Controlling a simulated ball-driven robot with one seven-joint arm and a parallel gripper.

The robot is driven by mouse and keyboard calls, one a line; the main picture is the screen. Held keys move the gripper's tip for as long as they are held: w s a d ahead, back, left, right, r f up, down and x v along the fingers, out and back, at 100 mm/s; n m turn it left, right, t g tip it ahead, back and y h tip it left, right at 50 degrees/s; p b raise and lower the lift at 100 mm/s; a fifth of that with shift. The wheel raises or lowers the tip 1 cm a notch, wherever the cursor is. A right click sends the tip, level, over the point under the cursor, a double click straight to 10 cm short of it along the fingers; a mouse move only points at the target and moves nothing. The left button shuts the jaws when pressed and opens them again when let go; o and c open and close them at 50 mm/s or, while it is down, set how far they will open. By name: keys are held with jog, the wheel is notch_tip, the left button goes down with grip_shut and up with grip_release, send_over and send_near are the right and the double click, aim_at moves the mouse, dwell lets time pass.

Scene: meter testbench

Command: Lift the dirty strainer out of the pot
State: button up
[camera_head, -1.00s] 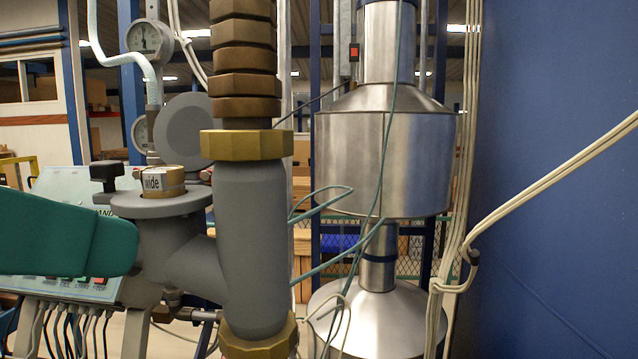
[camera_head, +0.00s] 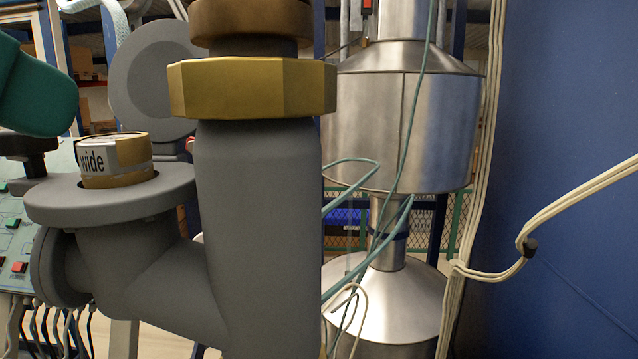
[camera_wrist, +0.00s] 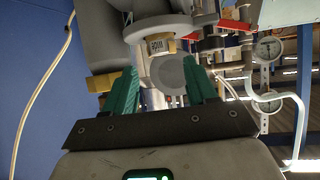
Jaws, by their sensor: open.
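The dirty strainer (camera_head: 115,160) is a short brownish-gold cylinder with a pale label reading "wide". It stands upright in the round mouth of the grey pot (camera_head: 110,205), its upper part above the flange. In the wrist view the strainer (camera_wrist: 160,46) appears upside down below the pot's flange (camera_wrist: 150,28). My gripper (camera_wrist: 160,66) has two green fingers spread apart with nothing between them. The strainer lies beyond the fingertips, roughly in line with the gap, and looks apart from them. The strainer's lower part is hidden inside the pot.
A thick grey pipe with a brass collar (camera_head: 252,88) rises close to the right of the pot. A grey round disc (camera_head: 160,80) stands behind it. A black knob (camera_head: 28,160) is on its left. Pressure gauges (camera_wrist: 268,48) and a white hose (camera_wrist: 298,120) show in the wrist view.

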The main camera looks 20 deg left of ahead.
aim_at(108, 139)
jog(key=b+x, duration=0.2)
jog(key=x, duration=0.4)
jog(key=shift+w+a, duration=0.15)
jog(key=shift+w, duration=0.25)
jog(key=shift+c, duration=0.2)
jog(key=c, duration=0.9)
jog(key=shift+o, duration=0.2)
jog(key=shift+r, duration=0.1)
